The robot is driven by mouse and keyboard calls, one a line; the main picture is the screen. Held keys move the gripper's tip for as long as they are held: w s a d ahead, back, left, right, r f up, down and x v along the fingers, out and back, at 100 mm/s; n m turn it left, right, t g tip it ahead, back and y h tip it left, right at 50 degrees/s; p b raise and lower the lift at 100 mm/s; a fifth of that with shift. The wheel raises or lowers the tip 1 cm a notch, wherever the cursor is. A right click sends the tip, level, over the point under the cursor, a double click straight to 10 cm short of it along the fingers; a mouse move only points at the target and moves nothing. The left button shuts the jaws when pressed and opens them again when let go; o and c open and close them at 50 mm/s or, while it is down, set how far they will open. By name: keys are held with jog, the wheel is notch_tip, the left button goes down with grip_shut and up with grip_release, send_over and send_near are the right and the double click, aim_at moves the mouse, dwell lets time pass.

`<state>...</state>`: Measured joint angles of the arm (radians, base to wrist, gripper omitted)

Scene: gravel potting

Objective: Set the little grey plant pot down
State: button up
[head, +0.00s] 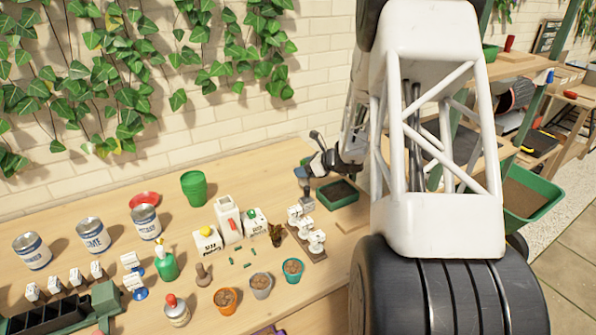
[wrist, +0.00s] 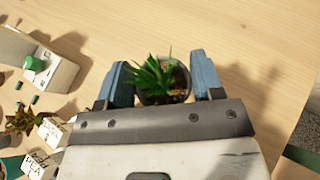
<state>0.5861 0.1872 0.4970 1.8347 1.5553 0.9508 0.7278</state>
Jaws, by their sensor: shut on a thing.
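My gripper (wrist: 160,82) is shut on a little grey plant pot (wrist: 152,99), with one blue finger on each side of it. A spiky green plant grows in the pot, over brown soil or gravel. The gripper's front edge hides the pot's lower part. In the head view my gripper (head: 304,181) is over the back of the wooden table (head: 90,199), left of a green tray (head: 338,194). The pot is small and partly hidden there. I cannot tell whether its base touches the table.
White labelled blocks (head: 299,217) stand close in front of the gripper. A white carton (head: 228,219) and stacked green pots (head: 194,189) are to the left. Orange (head: 226,301), grey (head: 261,286) and teal (head: 292,270) filled pots stand nearer. Bare wood surrounds the held pot's far side.

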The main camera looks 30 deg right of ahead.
jog(key=shift+w, duration=0.1)
jog(key=w+d, duration=0.3)
jog(key=w, duration=0.4)
jog(key=w+d+f, duration=0.1)
jog(key=w+d, duration=0.1)
jog(key=w, duration=0.5)
jog(key=shift+d+f, duration=0.15)
jog(key=shift+d, duration=0.25)
jog(key=shift+w+d+f, duration=0.1)
jog(key=shift+w+f, duration=0.1)
jog(key=shift+f, duration=0.7)
jog(key=shift+w+d+f, duration=0.1)
jog(key=shift+w+f, duration=0.05)
jog(key=shift+f, duration=0.75)
jog(key=shift+f, duration=0.1)
jog(key=o, duration=1)
